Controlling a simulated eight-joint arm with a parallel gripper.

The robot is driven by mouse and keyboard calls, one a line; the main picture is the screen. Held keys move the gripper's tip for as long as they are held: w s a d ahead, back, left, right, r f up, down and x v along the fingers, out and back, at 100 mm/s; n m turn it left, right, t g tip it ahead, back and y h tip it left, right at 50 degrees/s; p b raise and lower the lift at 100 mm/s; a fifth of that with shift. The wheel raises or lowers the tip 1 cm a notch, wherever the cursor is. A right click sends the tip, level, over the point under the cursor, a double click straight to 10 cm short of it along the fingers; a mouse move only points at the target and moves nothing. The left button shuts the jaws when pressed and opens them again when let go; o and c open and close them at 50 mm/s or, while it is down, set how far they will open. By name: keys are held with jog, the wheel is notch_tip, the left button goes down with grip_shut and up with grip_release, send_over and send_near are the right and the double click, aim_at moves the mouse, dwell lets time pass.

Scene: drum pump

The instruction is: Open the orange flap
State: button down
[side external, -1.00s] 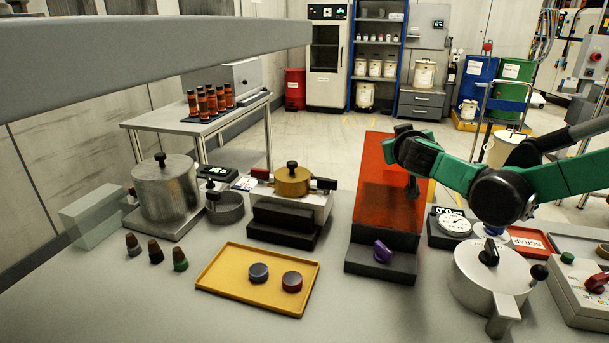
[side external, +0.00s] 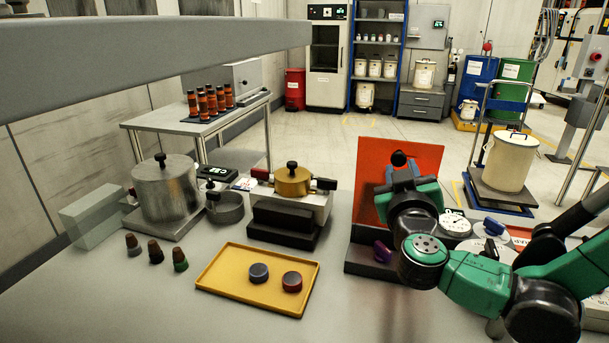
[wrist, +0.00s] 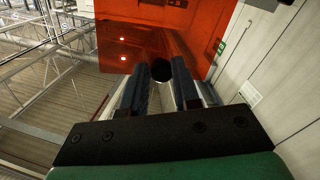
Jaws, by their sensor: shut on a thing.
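The orange flap (side external: 425,160) stands raised, roughly upright, above its dark base (side external: 362,265) in the side view. It fills the top of the wrist view as a glossy orange panel (wrist: 130,45). A round black knob (side external: 398,158) is on the flap. My gripper (side external: 398,172) is at the flap's near face, shut on the knob. In the wrist view, the knob (wrist: 161,70) sits between the two dark fingers. My wrist and arm hide the flap's lower right part and much of the base.
A purple knob (side external: 382,251) is on the base, close to my wrist. A yellow tray (side external: 225,281) with two round pucks lies to the left. A device with a brass pot (side external: 292,182) stands left of the flap. A dial gauge (side external: 454,223) is on the right, close behind my arm.

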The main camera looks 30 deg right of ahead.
jog(key=shift+a+f+y, duration=0.35)
jog(key=shift+a+y, duration=0.05)
jog(key=shift+a, duration=0.2)
jog(key=c, duration=0.7)
grip_release()
jog(key=shift+o, duration=0.5)
jog(key=shift+s, duration=0.1)
jog(key=shift+d, duration=0.1)
jog(key=shift+s, duration=0.1)
jog(key=v, duration=0.5)
jog(key=shift+s+a+f, duration=0.1)
jog(key=shift+s+a, duration=0.05)
jog(key=shift+a, duration=0.05)
